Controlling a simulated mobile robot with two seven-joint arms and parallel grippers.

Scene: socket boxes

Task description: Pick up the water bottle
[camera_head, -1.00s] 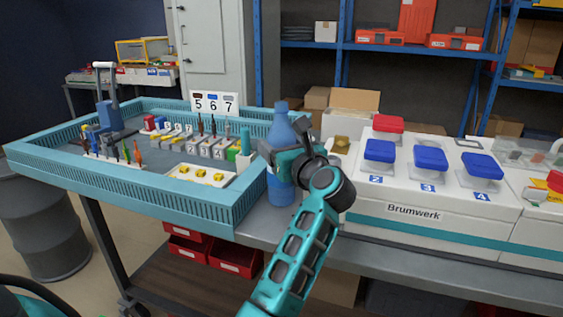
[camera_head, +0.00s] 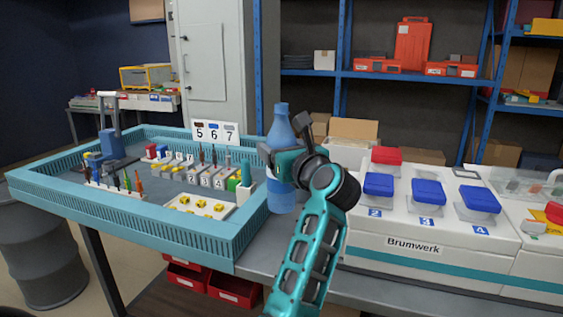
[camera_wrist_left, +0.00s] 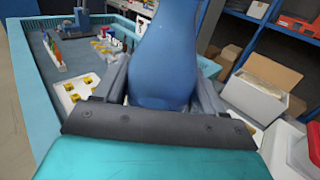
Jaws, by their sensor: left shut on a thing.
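The blue water bottle (camera_head: 281,186) stands upright in the head view, between the teal-walled tray and the white Brumwerk unit. My left gripper (camera_head: 280,160) is shut around its middle, and the wrist hides part of its right side. In the left wrist view the bottle (camera_wrist_left: 165,60) fills the middle, between the two grey fingers of my left gripper (camera_wrist_left: 160,90). I cannot clearly tell how far its base is above the table. My right gripper is not in view.
The teal tray (camera_head: 120,205) with tools and small parts is just left of the bottle. The white Brumwerk unit (camera_head: 380,246) with blue-lidded boxes (camera_head: 428,191) is to the right. An open cardboard box (camera_wrist_left: 255,90) lies behind. Blue shelves (camera_head: 400,77) stand at the back.

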